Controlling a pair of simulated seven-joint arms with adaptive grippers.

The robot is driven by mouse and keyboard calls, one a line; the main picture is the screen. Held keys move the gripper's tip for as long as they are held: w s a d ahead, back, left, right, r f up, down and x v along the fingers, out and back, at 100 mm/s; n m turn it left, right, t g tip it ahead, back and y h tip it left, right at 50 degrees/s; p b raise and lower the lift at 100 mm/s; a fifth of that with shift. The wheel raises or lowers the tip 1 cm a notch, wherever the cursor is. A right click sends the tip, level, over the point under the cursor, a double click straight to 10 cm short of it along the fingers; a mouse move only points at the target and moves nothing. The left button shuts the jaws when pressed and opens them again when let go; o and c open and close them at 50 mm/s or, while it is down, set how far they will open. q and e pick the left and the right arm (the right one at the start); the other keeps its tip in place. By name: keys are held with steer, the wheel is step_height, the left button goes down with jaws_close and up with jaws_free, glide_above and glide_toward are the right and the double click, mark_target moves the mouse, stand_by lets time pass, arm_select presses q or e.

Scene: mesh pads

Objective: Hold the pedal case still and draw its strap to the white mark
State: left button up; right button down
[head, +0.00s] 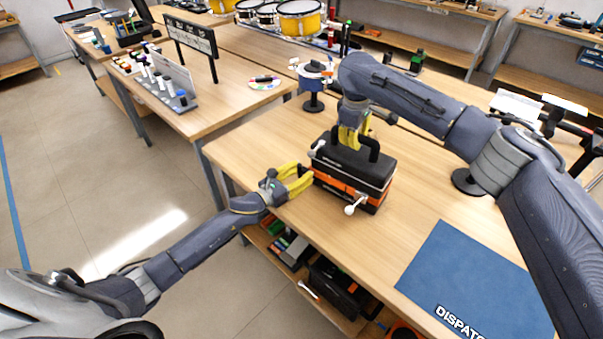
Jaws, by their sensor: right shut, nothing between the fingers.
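The pedal case (377,172), black above with an orange band below, stands on the near wooden table. It has a black handle on top and white-tipped levers on its near side and left end. My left gripper (306,173) is at the case's left end, its yellow fingers apart; whether they touch the case is unclear. My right gripper (350,143) points down at the case's top by the handle, shut and empty. It hides part of the handle. I cannot clearly tell the strap or the white mark apart from the case's other parts.
A blue mat (470,280) lettered "DISPATC…" lies at the table's right front. A blue-and-white device on a black stand (314,102) is behind the case. A shelf below holds dark boxes (340,288). Bare wood lies between the case and the mat.

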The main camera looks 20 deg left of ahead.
arm_select(q)
jaws_close()
steer(key=a, duration=0.2)
steer(key=w+a, duration=0.1)
steer(key=a, duration=0.3)
steer(key=shift+w+a+f, duration=0.1)
steer(key=shift+w, duration=0.3)
steer(key=shift+o, duration=2.2)
jaws_free()
steer(key=shift+s+d+f, duration=0.1)
steer(key=shift+d, duration=0.1)
steer(key=v, duration=1)
steer(key=shift+a, duration=0.15)
steer(key=shift+s+a+r, duration=0.25)
steer(key=shift+s+a, duration=0.15)
steer(key=shift+s, duration=0.4)
